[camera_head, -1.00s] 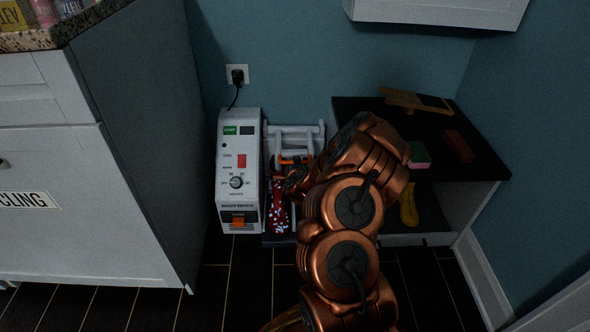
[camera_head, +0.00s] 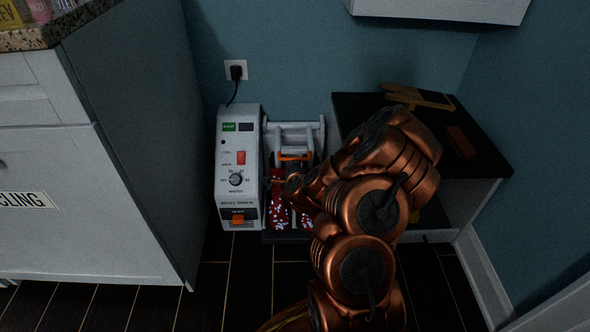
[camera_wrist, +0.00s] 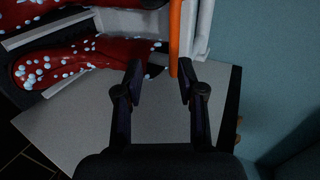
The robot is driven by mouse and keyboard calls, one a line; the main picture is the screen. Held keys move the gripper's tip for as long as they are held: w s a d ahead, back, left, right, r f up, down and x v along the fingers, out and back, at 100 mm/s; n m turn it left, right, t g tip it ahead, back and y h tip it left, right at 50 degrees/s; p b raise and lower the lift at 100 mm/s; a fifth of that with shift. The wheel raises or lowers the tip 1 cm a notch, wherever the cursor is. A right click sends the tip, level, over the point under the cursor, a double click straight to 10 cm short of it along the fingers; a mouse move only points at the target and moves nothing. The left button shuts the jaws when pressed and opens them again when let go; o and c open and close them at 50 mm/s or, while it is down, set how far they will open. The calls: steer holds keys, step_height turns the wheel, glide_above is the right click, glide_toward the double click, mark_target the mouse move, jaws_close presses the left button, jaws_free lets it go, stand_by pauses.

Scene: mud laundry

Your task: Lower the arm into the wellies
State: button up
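The red wellies with pale dots (camera_head: 279,207) stand side by side in the dryer unit; the right one is partly hidden by my arm. They also show in the wrist view (camera_wrist: 60,65), lying across the upper left. Above them is the dryer's white arm frame (camera_head: 295,130), raised, with an orange bar (camera_head: 296,157). In the wrist view, my gripper (camera_wrist: 160,70) is open, fingers apart. The orange bar (camera_wrist: 175,38) reaches down between the fingertips, closer to the right finger. I cannot tell whether it touches. The head view mostly hides the gripper behind my arm.
A white control box (camera_head: 238,170) with a dial and buttons stands left of the wellies, plugged into a wall socket (camera_head: 236,70). A dark-topped shelf unit (camera_head: 485,160) is on the right, carrying a wooden item (camera_head: 415,97) and a brown block (camera_head: 460,142). A white cabinet (camera_head: 75,220) stands left.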

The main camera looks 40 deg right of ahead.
steer(key=shift+s+a+r, duration=0.3)
steer(key=shift+s+r, duration=0.05)
steer(key=shift+s, duration=0.15)
stand_by(0.3)
steer(key=w+a+r+n+y+p, duration=0.2)
steer(key=a+r+n+y+p, duration=0.5)
steer(key=a+r+p, duration=0.7)
steer(key=s+a+r+n+g+y+p, duration=0.1)
steer(key=s+a+r+n+p, duration=0.25)
steer(key=a+r, duration=0.4)
steer(key=s+a+r+n+g+y+p, duration=0.25)
steer(key=s+a+r+n, duration=0.2)
steer(key=r, duration=0.65)
steer(key=s+a+r+n+g+h+p, duration=0.1)
steer(key=s+r+n+g+p, duration=0.3)
steer(key=s+r+p, duration=0.8)
steer(key=s+r+n+g+h+p, duration=0.3)
steer(key=s+r+p, duration=0.9)
steer(key=s+r, duration=0.8)
steer(key=s+n+g, duration=0.1)
steer(key=n+g, duration=0.1)
steer(key=n, duration=0.1)
steer(key=shift+s+a+r, duration=0.2)
steer(key=shift+s+a, duration=0.2)
steer(key=shift+o, duration=0.3)
